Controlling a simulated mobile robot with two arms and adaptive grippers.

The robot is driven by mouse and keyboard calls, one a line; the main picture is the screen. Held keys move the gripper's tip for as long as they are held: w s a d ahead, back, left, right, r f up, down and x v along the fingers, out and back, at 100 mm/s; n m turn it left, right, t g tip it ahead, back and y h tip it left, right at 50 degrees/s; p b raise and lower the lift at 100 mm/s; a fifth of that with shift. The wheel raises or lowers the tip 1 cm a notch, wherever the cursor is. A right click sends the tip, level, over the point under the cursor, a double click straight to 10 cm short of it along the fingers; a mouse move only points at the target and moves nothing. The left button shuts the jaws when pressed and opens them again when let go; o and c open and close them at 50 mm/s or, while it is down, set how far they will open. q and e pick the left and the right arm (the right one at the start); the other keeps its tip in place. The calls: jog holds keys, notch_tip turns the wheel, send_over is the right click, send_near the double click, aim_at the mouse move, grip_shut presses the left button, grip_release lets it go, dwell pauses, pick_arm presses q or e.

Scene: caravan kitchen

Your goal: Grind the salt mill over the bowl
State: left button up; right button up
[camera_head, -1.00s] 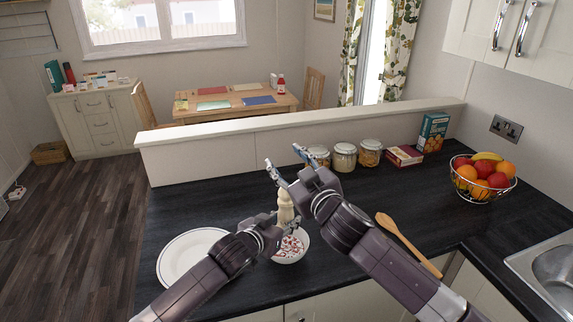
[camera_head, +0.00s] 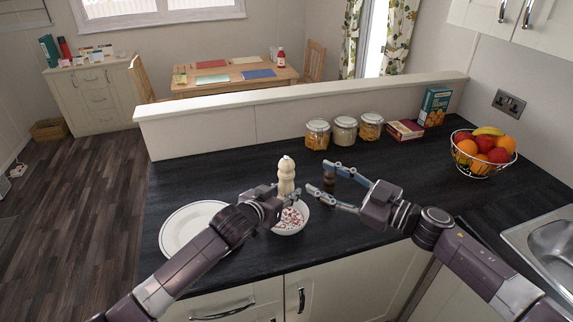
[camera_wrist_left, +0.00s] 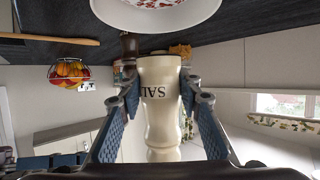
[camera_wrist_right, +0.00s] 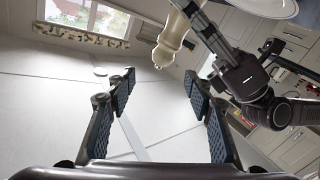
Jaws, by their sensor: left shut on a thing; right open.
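The cream salt mill (camera_head: 286,174) stands upright at the back left rim of the white bowl (camera_head: 290,229); I cannot tell if its base is over the bowl. My left gripper (camera_head: 284,193) is shut on its body, and the lettering "SAL" shows on the mill in the left wrist view (camera_wrist_left: 160,95). The bowl has red-and-white contents or pattern inside, and its rim shows in the left wrist view (camera_wrist_left: 155,28). My right gripper (camera_head: 319,179) is open and empty, right of the mill, fingers pointing left. The mill shows beyond its fingers in the right wrist view (camera_wrist_right: 172,40).
A dark brown mill (camera_head: 329,182) shows behind my right fingers. A white plate (camera_head: 178,232) lies left of the bowl. Jars (camera_head: 344,131), a red box (camera_head: 405,130) and a fruit basket (camera_head: 482,155) stand farther back. The sink (camera_head: 545,250) is at right.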

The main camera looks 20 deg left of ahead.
aim_at(293, 168)
jog(key=x, duration=1.1)
jog(key=shift+s+a+f, duration=0.1)
jog(key=shift+a+f, duration=0.15)
jog(key=shift+a, duration=0.05)
jog(key=c, duration=1.2)
